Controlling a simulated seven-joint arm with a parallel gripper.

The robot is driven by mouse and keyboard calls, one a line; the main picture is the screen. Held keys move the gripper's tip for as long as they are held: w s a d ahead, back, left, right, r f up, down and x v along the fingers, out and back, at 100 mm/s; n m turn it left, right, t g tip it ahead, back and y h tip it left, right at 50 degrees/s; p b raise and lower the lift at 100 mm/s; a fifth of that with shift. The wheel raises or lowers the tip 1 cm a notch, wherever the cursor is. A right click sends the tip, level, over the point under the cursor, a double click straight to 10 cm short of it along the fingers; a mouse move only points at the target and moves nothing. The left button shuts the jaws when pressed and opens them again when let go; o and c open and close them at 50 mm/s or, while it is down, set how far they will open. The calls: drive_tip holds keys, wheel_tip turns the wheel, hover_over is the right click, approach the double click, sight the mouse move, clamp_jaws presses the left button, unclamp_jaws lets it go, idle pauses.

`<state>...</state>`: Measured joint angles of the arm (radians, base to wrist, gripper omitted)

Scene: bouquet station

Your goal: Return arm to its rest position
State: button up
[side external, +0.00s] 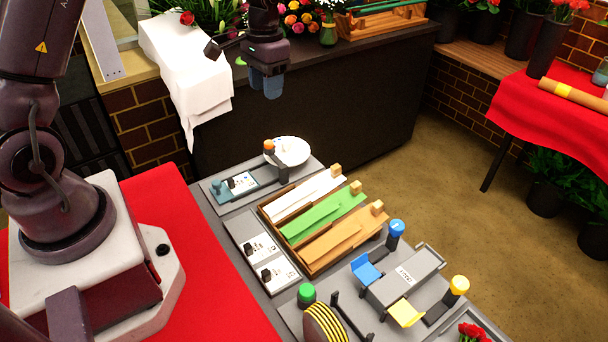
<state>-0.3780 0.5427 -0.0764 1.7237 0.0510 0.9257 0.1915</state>
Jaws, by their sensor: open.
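My gripper (267,92) hangs in the upper middle of the side external view, fingers pointing down. It is open and I see nothing held between its blue-grey fingers. In the picture it appears in front of the dark counter (340,110), above and behind the grey work table. My arm's base stands at the left on a red-covered surface (215,285). The arm links between base and gripper are partly out of the frame.
The grey table holds a white bowl (290,151), a wooden rack (301,266) with white, green and orange strips, and several coloured knobs. A white cloth (190,65) drapes over the counter. Flowers stand behind. A red-covered table (550,115) is at right.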

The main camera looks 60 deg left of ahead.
drive_tip(key=s+d+r+t, duration=0.3)
drive_tip(key=s+d+r, duration=0.3)
drive_tip(key=s+r, duration=0.2)
drive_tip(key=s+d+r+m+t, duration=0.1)
drive_tip(key=s+d+r+t, duration=0.2)
drive_tip(key=s+d+r, duration=0.4)
drive_tip(key=s+r, duration=0.1)
drive_tip(key=s, duration=0.4)
